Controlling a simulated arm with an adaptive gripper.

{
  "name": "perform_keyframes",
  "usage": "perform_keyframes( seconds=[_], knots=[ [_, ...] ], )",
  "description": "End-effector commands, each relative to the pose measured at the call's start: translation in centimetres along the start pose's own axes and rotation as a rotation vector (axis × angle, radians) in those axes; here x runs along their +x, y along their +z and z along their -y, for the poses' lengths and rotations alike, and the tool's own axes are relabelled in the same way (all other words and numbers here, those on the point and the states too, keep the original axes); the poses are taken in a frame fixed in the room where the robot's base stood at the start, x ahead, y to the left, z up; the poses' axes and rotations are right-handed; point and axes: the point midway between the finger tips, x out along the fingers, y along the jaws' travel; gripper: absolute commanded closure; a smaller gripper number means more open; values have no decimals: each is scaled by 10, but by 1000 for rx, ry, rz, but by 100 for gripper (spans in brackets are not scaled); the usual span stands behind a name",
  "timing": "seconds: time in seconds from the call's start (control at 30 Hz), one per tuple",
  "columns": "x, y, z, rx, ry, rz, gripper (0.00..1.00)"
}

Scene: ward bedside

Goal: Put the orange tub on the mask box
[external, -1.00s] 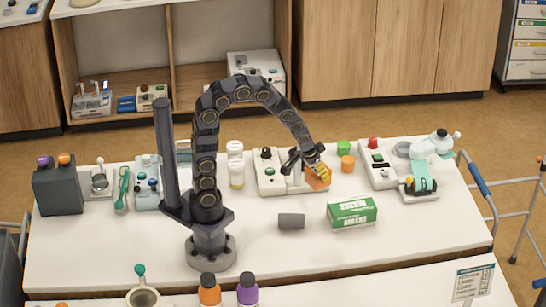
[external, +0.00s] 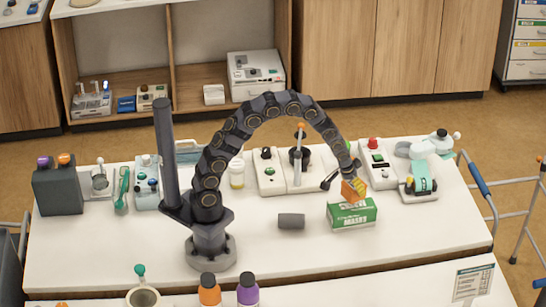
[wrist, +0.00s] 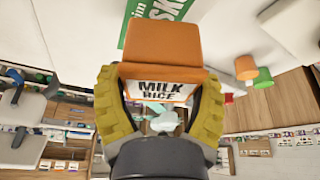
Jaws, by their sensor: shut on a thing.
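The orange tub (external: 349,193), an orange block-like pack, is held by my gripper (external: 355,187) over the mask box. In the wrist view the tub (wrist: 160,45) shows a white label reading "MILK RICE", and the yellow fingers of my gripper (wrist: 156,95) close on it from both sides. The mask box (external: 352,215) is green and white and lies on the white table. Its green and white face (wrist: 150,12) shows partly behind the tub in the wrist view. I cannot tell whether the tub touches the box top.
A grey cylinder (external: 291,221) lies left of the mask box on the table (external: 270,255). Devices with knobs and a white machine (external: 420,180) stand behind and right. An orange cup (wrist: 245,67) and a green cup (wrist: 263,79) show in the wrist view. Table front is mostly clear.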

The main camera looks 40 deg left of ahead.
Motion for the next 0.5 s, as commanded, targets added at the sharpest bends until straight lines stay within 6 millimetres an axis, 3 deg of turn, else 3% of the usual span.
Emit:
perform_keyframes(
  seconds=[0.2, 0.5],
  knots=[
    [29, 10, 0, 1, -1, 3, 66],
    [31, 10, 0, 0, 0, -2, 66]
  ],
)
